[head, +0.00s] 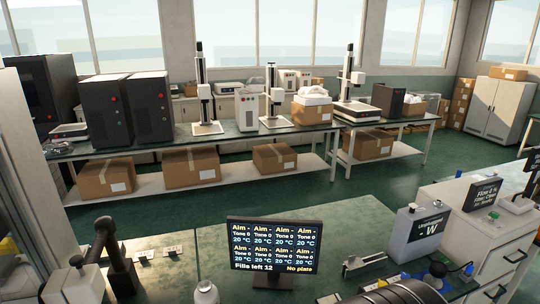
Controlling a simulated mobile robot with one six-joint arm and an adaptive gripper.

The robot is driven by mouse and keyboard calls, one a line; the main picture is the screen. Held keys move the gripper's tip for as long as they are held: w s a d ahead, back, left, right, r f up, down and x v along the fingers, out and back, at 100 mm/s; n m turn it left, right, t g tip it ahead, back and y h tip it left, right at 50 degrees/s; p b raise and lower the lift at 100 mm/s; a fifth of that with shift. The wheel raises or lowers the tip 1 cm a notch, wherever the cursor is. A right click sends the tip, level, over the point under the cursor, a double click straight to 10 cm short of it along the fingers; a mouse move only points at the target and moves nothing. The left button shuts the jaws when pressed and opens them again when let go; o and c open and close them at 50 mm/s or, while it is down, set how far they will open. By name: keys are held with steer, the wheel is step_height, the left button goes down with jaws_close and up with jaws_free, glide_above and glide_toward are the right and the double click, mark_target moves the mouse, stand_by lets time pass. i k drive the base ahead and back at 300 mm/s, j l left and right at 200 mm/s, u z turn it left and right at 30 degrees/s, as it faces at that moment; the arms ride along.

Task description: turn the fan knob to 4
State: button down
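I cannot pick out a fan knob or its number marks in the head view. No fingertips of my gripper can be made out. A dark jointed arm-like piece (108,250) stands at the lower left by a pale block, and I cannot tell what it is. Dark rounded parts with yellow and blue bits are cut off at the bottom right edge, also unclear.
A monitor (275,247) reading "Fills left 12" and "No plate" stands on the near green bench (345,215). Across the green floor is a long table (235,138) with instruments.

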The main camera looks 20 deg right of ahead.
mark_target(494, 214)
steer(key=k+l, duration=0.2)
steer(key=l, duration=0.35)
steer(key=k+l+z, duration=0.1)
steer(key=l, duration=0.45)
steer(key=k+l+z, duration=0.1)
steer(key=k+l, duration=0.2)
steer(key=l, duration=0.3)
steer(key=k+l, duration=0.15)
steer(key=l, duration=0.4)
steer(key=k+l+z, duration=0.1)
steer(key=l, duration=0.5)
steer(key=k+l, duration=0.25)
steer(key=l, duration=0.35)
steer(key=k+l+z, duration=0.1)
steer(key=l, duration=0.5)
steer(key=k+l, duration=0.15)
steer(key=l, duration=0.45)
steer(key=i+j, duration=0.1)
steer(key=i, duration=0.5)
steer(key=i+j+z, duration=0.1)
steer(key=i, duration=0.5)
steer(key=i+j, duration=0.2)
steer(key=i, duration=0.4)
steer(key=i+j, duration=0.2)
steer(key=i, duration=0.4)
steer(key=l+z, duration=0.05)
